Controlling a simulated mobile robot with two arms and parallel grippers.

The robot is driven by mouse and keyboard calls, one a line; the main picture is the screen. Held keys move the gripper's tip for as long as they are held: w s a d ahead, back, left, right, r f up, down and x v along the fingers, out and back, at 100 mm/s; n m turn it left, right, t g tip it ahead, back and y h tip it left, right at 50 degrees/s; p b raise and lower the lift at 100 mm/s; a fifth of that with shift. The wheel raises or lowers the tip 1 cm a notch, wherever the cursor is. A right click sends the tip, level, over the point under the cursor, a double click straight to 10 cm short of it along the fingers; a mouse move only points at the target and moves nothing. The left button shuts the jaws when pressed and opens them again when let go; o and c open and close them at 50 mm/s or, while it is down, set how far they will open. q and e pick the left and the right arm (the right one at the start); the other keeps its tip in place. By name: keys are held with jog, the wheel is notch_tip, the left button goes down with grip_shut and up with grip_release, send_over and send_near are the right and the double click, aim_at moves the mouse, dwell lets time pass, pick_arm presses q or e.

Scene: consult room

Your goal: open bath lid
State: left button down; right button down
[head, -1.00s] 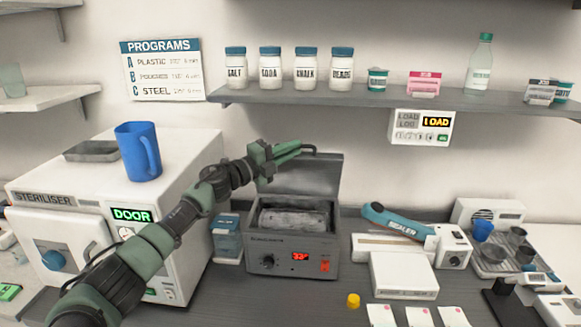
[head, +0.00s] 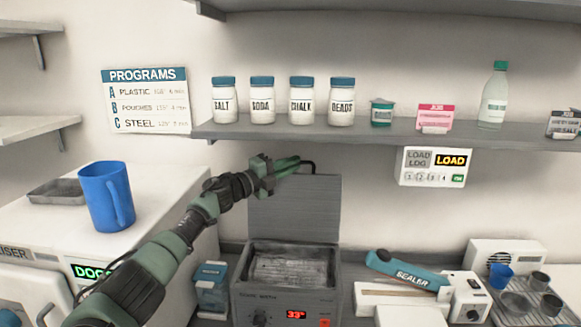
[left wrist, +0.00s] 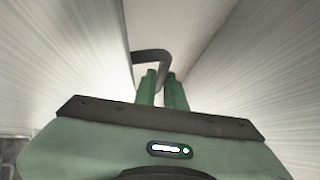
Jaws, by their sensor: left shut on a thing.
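The bath (head: 285,303) is a grey box on the counter with a red "33" display. Its grey lid (head: 295,211) stands raised at the back, so the basin (head: 290,266) is uncovered. My left gripper (head: 292,162) is at the lid's top edge, shut on the dark lid handle (head: 309,165). In the left wrist view the green fingers (left wrist: 160,88) meet the bent handle (left wrist: 151,55), and pale surfaces lie on both sides. My right gripper is not in view.
A shelf (head: 380,137) with jars and a bottle (head: 494,97) runs above the lid. A blue jug (head: 106,195) stands on the steriliser at left. Blue boxes (head: 212,285) are left of the bath, and a sealer (head: 408,272) is to its right.

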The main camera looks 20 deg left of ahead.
pick_arm(q)
jog(key=shift+w+a+r+t, duration=0.1)
jog(key=shift+r+t, duration=0.05)
jog(key=shift+r, duration=0.45)
jog(key=shift+w+a+r+t, duration=0.1)
jog(key=shift+r+t, duration=0.05)
jog(key=shift+r, duration=0.4)
jog(key=c, duration=1.5)
grip_release()
jog(key=shift+s+d, duration=0.1)
jog(key=shift+d, duration=0.05)
jog(key=shift+f, duration=0.2)
jog(key=shift+s, duration=0.1)
